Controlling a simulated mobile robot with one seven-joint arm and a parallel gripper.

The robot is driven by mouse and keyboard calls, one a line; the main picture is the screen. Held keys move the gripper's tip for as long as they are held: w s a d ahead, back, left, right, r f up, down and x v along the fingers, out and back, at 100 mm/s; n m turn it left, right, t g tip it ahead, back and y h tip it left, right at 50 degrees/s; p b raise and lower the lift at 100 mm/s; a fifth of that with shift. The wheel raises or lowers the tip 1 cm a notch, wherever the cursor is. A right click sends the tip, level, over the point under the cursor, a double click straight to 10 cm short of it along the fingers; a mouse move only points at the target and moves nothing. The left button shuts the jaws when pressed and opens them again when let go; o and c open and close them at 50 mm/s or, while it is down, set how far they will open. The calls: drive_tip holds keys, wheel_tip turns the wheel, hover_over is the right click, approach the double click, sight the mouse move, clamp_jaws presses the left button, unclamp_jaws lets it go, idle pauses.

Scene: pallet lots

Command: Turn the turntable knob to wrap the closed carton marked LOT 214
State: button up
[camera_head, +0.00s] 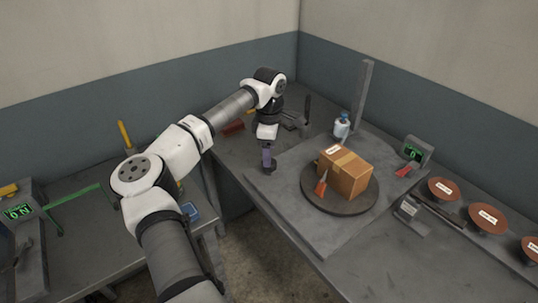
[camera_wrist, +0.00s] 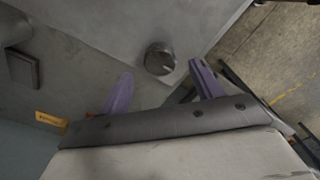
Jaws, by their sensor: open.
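A closed brown carton (camera_head: 345,173) with tape and a white label sits on the round dark turntable (camera_head: 340,205); the label is too small to read. The round grey turntable knob (camera_wrist: 160,58) shows near a corner of the grey plate in the wrist view. My gripper (camera_head: 267,166) is at the left corner of the turntable's plate (camera_head: 300,210). In the wrist view its two purple fingers (camera_wrist: 161,70) are open and spread, with the knob seen between and just beyond their tips. Contact with the knob cannot be told.
An orange-red item (camera_head: 321,187) is at the carton's front. A tall post (camera_head: 363,95) and a bottle (camera_head: 341,128) stand behind. The bench front is clear.

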sight(268, 170)
drive_tip(key=shift+f+p, duration=0.4)
drive_tip(key=shift+f, duration=1.6)
drive_tip(key=c, duration=1)
drive_tip(key=shift+n+b, duration=0.3)
drive_tip(key=shift+b, duration=0.05)
